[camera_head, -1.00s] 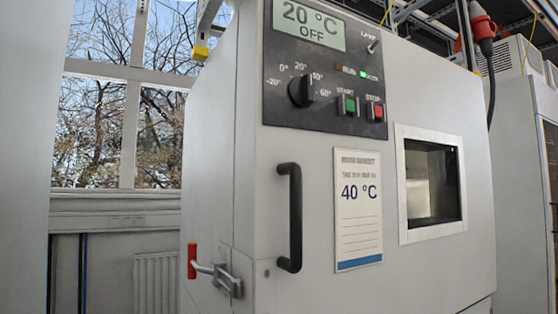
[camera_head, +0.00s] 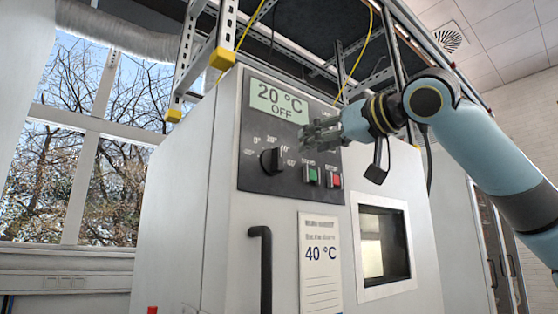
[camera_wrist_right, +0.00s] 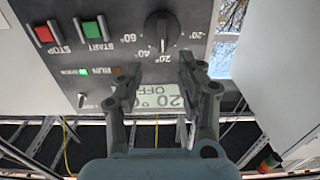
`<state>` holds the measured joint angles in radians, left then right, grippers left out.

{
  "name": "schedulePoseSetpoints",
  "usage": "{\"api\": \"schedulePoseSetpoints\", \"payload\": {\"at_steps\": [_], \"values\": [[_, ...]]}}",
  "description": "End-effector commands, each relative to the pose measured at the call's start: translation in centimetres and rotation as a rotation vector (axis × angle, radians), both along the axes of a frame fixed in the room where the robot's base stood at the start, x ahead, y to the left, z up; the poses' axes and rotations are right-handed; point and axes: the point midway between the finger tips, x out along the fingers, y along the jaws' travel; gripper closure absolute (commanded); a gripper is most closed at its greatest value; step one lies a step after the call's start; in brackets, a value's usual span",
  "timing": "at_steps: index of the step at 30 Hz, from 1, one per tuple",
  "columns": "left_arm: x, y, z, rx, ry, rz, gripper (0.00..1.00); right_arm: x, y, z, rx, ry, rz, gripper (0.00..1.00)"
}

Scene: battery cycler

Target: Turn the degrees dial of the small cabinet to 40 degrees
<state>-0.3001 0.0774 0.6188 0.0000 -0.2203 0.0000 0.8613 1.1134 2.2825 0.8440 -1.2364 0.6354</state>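The small cabinet (camera_head: 180,225) is light grey with a dark control panel (camera_head: 250,183). Its black round degrees dial (camera_head: 271,160) sits left of the green and red buttons, with a scale around it. The dial also shows upside down in the right wrist view (camera_wrist_right: 162,28), with its 20° label nearest my fingers. The display (camera_head: 279,102) reads 20 °C OFF. My right gripper (camera_head: 320,133) is in front of the panel, up and right of the dial. In the wrist view its fingers (camera_wrist_right: 160,74) are apart and empty, short of the dial. My left gripper is not in view.
A green START button (camera_head: 311,175) and red STOP button (camera_head: 335,180) are right of the dial. A black door handle (camera_head: 265,268), a card reading 40 °C (camera_head: 320,285) and a window (camera_head: 384,243) are below. A metal frame (camera_head: 225,25) with yellow cables stands above the cabinet.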

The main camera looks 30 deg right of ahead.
Motion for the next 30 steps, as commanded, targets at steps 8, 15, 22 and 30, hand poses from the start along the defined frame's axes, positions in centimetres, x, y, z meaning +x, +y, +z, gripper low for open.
{"api": "schedulePoseSetpoints", "payload": {"at_steps": [8, 15, 22, 30], "values": [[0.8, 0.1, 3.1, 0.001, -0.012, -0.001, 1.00, 4.3, 0.5, 0.4, 0.010, 0.004, 0.006, 0.62], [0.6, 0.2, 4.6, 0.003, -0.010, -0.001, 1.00, 8.1, 0.8, 0.2, 0.008, 0.004, 0.004, 0.62], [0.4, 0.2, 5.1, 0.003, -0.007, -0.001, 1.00, 10.0, 0.8, 0.0, 0.004, 0.003, 0.002, 0.62], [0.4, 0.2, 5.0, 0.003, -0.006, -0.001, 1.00, 10.1, 0.8, -0.1, 0.002, 0.003, 0.001, 0.62]]}}
